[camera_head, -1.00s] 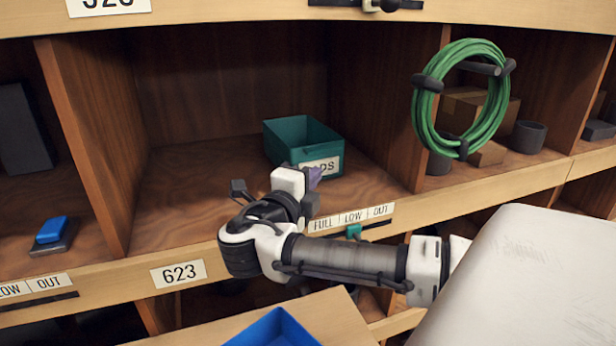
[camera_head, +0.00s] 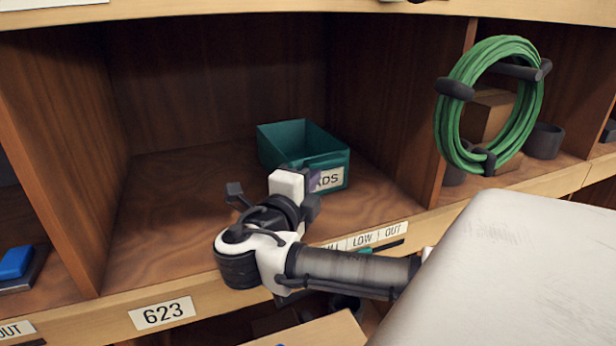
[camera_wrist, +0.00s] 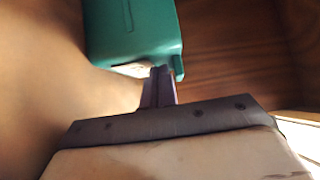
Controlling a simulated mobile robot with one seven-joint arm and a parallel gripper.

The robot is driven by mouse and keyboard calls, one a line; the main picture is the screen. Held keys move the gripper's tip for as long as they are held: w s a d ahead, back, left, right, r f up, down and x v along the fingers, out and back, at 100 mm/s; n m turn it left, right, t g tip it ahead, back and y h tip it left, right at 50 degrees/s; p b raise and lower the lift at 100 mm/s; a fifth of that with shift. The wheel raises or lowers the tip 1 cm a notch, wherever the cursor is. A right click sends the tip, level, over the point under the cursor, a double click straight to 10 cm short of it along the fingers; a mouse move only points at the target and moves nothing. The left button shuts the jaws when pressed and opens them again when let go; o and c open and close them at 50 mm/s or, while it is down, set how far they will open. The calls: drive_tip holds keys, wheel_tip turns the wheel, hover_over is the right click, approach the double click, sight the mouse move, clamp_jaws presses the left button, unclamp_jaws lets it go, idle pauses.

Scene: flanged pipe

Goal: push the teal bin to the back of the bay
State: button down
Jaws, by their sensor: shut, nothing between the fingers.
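The teal bin (camera_head: 318,142) stands upright on the floor of the bay (camera_head: 170,195), at its right side, with floor and dark back wall behind it. My gripper (camera_head: 314,180) is inside the bay's front edge, at the bin's front. In the wrist view my gripper's purple fingers (camera_wrist: 160,75) are together and empty, with their tips at the label edge of the teal bin (camera_wrist: 135,35). I cannot tell whether they touch it.
The bay's right partition (camera_head: 385,110) is close to the bin. The left part of the bay is clear. A green hose coil (camera_head: 448,120) hangs on pegs at the right. A blue object (camera_head: 15,262) lies in the left bay.

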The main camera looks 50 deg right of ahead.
idle(0.4)
drive_tip(key=w+d, duration=0.1)
drive_tip(key=w, duration=0.1)
drive_tip(key=w+d, duration=0.1)
drive_tip(key=shift+w+d, duration=0.1)
drive_tip(key=shift+w, duration=0.3)
